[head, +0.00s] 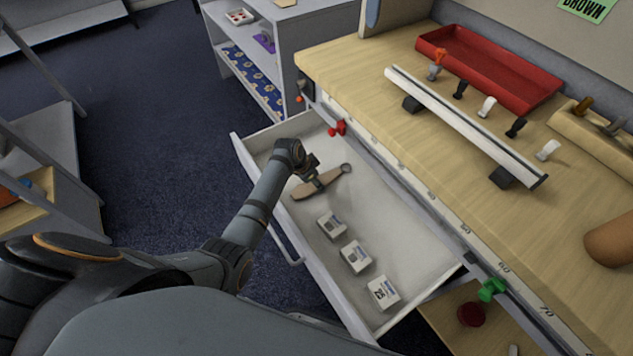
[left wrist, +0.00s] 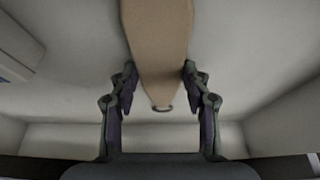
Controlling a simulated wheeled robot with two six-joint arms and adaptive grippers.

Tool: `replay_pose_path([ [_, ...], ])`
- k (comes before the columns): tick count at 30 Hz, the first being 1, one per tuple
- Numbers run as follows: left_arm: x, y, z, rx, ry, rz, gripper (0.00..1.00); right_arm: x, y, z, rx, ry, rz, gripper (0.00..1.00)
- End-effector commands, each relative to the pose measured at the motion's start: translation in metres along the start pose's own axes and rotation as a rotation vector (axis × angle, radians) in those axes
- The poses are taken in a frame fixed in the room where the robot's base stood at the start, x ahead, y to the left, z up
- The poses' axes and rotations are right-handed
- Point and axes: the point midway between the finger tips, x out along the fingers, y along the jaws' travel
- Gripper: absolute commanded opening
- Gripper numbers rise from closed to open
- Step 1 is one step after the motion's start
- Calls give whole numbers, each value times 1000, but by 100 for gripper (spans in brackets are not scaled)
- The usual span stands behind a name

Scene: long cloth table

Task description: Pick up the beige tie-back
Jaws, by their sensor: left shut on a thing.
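The beige tie-back (head: 303,191), a flat tan band with a dark ring at its end, is in the open white drawer (head: 405,235). In the left wrist view the tie-back (left wrist: 158,40) runs between the two fingers, its small ring end pointing toward the palm. My left gripper (head: 318,180) is shut on the tie-back and covers part of its middle in the head view. I cannot tell whether the band is clear of the drawer floor. My right gripper is not in view.
Small white labelled boxes (head: 355,256) lie in the drawer's near part. A red clamp (head: 338,128) and a green clamp (head: 492,290) sit along the bench edge. The wooden benchtop (head: 370,75) holds a long white rail (head: 460,120) and a red tray (head: 485,68).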

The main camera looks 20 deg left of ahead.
Motion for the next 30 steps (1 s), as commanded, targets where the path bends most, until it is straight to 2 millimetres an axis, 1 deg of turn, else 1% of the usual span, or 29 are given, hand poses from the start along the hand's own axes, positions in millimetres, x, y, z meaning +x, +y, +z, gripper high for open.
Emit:
replay_pose_path([
  [3,-25,-1,-12,2,5,-4,16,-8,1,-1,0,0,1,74],
  [9,-68,-1,-30,2,5,-4,16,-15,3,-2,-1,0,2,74],
  [13,-86,-1,-37,1,5,-3,16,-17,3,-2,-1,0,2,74],
  [15,-91,-1,-38,1,3,-2,16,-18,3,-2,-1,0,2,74],
  [18,-93,-1,-40,1,3,-2,16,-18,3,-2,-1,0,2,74],
  [30,-93,-1,-40,1,3,-2,16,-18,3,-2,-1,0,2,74],
])
